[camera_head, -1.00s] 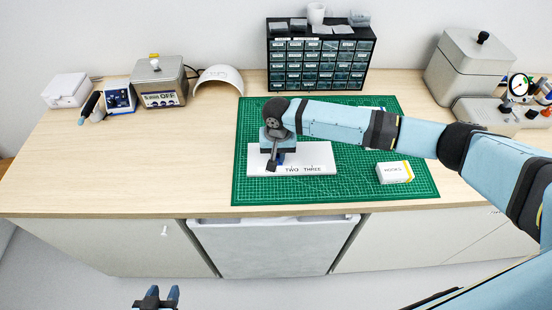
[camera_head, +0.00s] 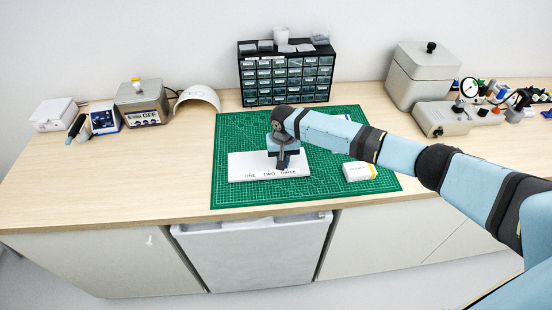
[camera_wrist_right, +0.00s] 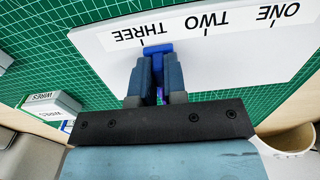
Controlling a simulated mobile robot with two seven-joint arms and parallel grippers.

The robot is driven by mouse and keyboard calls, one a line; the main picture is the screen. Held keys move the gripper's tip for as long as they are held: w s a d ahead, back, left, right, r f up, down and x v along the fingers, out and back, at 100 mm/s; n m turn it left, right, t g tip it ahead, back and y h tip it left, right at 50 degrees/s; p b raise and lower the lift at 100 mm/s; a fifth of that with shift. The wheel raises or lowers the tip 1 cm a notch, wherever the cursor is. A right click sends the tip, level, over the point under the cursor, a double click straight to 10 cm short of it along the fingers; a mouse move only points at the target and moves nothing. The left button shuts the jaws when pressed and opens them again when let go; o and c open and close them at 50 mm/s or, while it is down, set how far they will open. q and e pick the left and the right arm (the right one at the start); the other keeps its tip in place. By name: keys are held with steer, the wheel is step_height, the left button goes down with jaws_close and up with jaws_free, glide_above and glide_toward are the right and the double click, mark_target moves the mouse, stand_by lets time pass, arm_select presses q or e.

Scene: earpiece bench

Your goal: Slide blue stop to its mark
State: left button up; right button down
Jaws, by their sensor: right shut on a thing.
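A white board (camera_head: 240,172) lettered ONE, TWO, THREE lies on the green mat. It shows upside down in the right wrist view (camera_wrist_right: 250,55), each word with a short tick. In the head view my right gripper (camera_head: 283,160) is over the board's right part and hides the stop. My left gripper is out of view.
A small white box (camera_head: 358,172) lies on the green cutting mat (camera_head: 225,195), right of the board. A drawer cabinet (camera_head: 287,75) stands behind. A grey instrument (camera_head: 425,75) is at right, a power unit (camera_head: 140,100) at left.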

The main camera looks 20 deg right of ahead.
steer(key=shift+w+a, duration=0.1)
steer(key=c, duration=1.2)
jaws_free()
steer(key=shift+o, duration=0.2)
steer(key=shift+r, duration=0.1)
step_height(320, 180, up, 14)
steer(key=b, duration=0.1)
steer(key=shift+b, duration=0.3)
